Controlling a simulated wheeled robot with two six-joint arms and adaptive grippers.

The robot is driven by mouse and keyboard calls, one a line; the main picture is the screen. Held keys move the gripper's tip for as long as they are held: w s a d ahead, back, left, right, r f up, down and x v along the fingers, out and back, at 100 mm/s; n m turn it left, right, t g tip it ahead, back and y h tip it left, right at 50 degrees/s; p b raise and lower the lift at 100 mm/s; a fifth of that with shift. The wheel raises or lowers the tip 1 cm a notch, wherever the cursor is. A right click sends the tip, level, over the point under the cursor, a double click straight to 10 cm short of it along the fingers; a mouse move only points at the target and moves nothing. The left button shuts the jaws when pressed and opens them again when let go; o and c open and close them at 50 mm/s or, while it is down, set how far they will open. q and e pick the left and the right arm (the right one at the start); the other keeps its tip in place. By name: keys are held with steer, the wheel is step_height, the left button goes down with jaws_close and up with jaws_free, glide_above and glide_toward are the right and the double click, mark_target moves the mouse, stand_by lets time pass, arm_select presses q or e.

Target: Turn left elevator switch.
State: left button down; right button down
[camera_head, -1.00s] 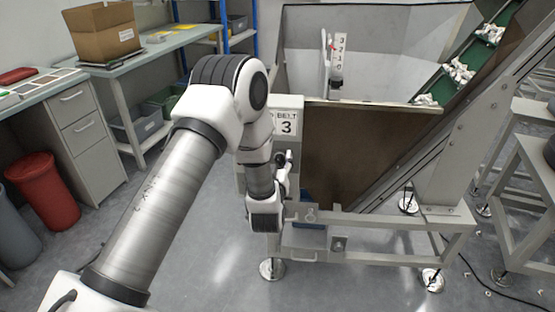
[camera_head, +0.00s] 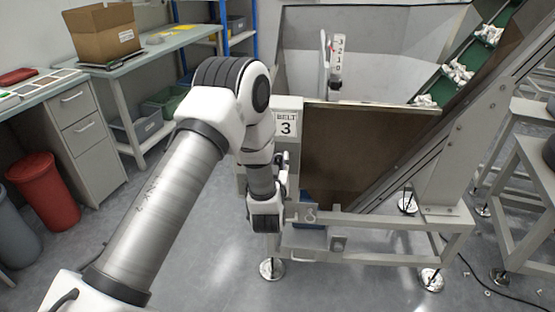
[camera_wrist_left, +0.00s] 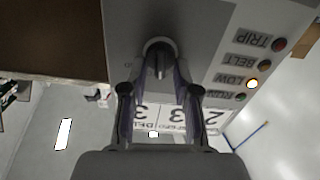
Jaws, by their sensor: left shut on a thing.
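The switch (camera_wrist_left: 158,58) is a knob with a raised grip bar on a grey control box (camera_wrist_left: 200,20), seen upside down in the left wrist view. My left gripper (camera_wrist_left: 157,75) has its two fingers on either side of the knob and is shut on it. My right gripper is not in view.
Indicator lamps marked TRIP, BELT, LOW and RUN line the box; the LOW lamp (camera_wrist_left: 251,84) glows. A large hopper (camera_head: 375,50) and a green inclined belt (camera_head: 470,58) with white parts stand right. A workbench (camera_head: 150,55) and red bin (camera_head: 42,190) stand left.

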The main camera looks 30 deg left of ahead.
arm_select(q)
steer(key=m, duration=0.2)
steer(key=m+p, duration=0.1)
steer(key=m, duration=0.1)
steer(key=m+p, duration=0.1)
steer(key=m, duration=0.1)
steer(key=shift+w+d, duration=0.2)
steer(key=shift+d, duration=0.15)
steer(key=m+p, duration=0.1)
steer(key=m, duration=0.3)
steer(key=shift+w+d+f+p, duration=0.1)
steer(key=shift+d+f+p, duration=0.1)
steer(key=shift+p, duration=0.15)
steer(key=shift+m, duration=0.3)
steer(key=c, duration=0.9)
jaws_free()
steer(key=v, duration=1.2)
